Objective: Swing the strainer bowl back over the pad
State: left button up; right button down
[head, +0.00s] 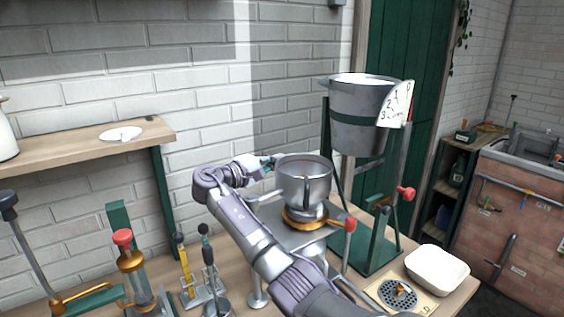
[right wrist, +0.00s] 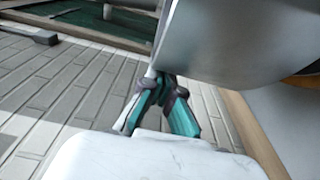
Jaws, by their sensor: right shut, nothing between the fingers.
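The strainer bowl, a grey metal vessel (head: 303,186) with a handle-like strip on its front, sits upright over a brass ring on a raised grey plate (head: 268,231). I cannot tell for sure which surface is the pad; the plate under the bowl is one flat candidate. My right gripper (head: 271,161) is at the left side of the bowl's rim, shut and empty. In the right wrist view my gripper (right wrist: 162,78) has its tips close beside a curved metal wall (right wrist: 240,40); whether they touch is unclear. My left gripper is out of view.
A large metal bucket (head: 357,132) with a dial hangs in a green frame behind right. A red-knobbed lever (head: 350,226) stands right of the bowl. A white tray (head: 437,270) and a wooden plate with a perforated disc (head: 398,294) lie front right. Red-knobbed (head: 122,238) and yellow tools stand left.

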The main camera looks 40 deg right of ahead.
jog(key=shift+s+d, duration=0.1)
jog(key=shift+s, duration=0.3)
dwell(0.4)
jog(key=a, duration=1.2)
jog(key=shift+w, duration=0.45)
